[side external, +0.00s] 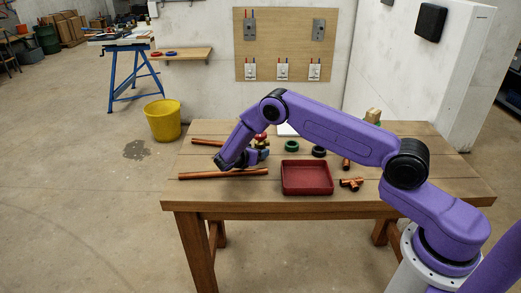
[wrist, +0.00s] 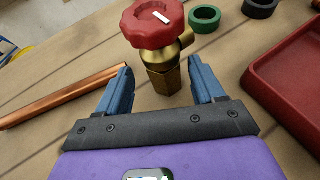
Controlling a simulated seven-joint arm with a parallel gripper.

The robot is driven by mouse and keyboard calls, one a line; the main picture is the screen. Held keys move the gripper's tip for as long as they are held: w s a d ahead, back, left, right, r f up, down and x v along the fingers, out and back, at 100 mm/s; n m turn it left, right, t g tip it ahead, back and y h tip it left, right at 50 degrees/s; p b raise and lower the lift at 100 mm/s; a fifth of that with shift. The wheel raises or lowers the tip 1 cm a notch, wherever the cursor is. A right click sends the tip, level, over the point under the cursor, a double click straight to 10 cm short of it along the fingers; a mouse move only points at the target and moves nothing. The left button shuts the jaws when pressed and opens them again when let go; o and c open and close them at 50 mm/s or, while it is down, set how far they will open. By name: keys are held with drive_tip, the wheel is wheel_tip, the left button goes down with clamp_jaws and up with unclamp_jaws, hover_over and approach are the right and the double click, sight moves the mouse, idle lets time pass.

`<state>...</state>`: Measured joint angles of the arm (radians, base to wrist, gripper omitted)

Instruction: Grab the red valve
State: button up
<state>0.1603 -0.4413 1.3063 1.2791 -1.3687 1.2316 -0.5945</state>
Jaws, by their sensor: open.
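The red valve (wrist: 151,24) has a red lobed handwheel with a white mark, on a brass body (wrist: 162,70). It stands upright on the wooden table in the wrist view, just ahead of my gripper (wrist: 160,75). My gripper is open, its two blue fingers on either side of the valve's lower brass part, with no clear contact visible. In the side view the red valve (side external: 260,138) shows small beside my gripper (side external: 265,154), partly hidden by it.
Copper pipes (side external: 222,173) lie at the table's left. A red tray (side external: 306,191) stands right of my gripper. A green ring (side external: 291,146) and a black ring (side external: 319,152) lie behind the tray. Copper fittings (side external: 351,184) lie right of it. The front left table top is clear.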

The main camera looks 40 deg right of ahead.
sight(263, 148)
drive_tip(key=shift+s+x, duration=0.15)
drive_tip(key=shift+x, duration=1.15)
drive_tip(key=shift+s+x, duration=0.1)
drive_tip(key=shift+x, duration=1.2)
drive_tip(key=c, duration=1.1)
clamp_jaws()
drive_tip(key=shift+r, duration=0.1)
